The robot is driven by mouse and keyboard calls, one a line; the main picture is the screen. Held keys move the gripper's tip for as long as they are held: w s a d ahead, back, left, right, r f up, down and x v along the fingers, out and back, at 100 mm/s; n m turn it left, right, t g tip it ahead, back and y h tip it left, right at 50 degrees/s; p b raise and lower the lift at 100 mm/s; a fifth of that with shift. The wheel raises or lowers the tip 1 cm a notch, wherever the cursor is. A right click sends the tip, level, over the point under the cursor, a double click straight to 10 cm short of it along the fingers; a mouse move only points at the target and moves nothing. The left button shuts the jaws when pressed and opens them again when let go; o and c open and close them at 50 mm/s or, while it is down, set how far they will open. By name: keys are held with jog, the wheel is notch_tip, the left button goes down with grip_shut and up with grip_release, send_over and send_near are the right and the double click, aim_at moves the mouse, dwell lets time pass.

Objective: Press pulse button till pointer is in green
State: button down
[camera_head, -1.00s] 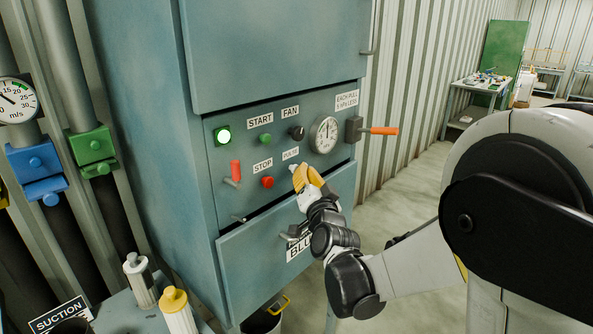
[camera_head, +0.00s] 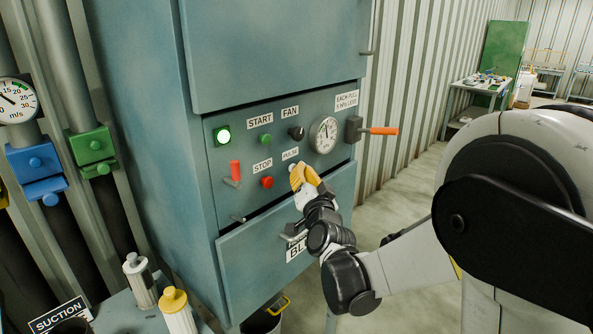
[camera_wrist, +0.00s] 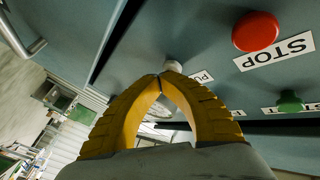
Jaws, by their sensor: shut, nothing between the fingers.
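The pulse button, a pale round knob, shows in the wrist view (camera_wrist: 173,66) just beyond my fingertips. In the head view the PULSE label (camera_head: 290,154) is above my gripper (camera_head: 297,168), which largely hides the button. My gripper's yellow fingers also fill the middle of the wrist view (camera_wrist: 165,78); they are shut and empty, tips at or very near the button. Whether they touch it I cannot tell. The round dial gauge (camera_head: 324,134) is at the right of the panel; its pointer is too small to read surely.
The red stop button (camera_head: 267,182), green start button (camera_head: 265,138) and black fan knob (camera_head: 297,132) surround this spot. An orange-handled lever (camera_head: 383,131) sticks out at the right. A red-handled switch (camera_head: 235,171) is at the left.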

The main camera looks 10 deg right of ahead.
jog(key=shift+s+d, duration=0.6)
jog(key=shift+s, duration=0.2)
jog(key=s+d, duration=0.1)
jog(key=s, duration=0.1)
jog(key=s+d, duration=0.2)
dwell(0.4)
dwell(0.5)
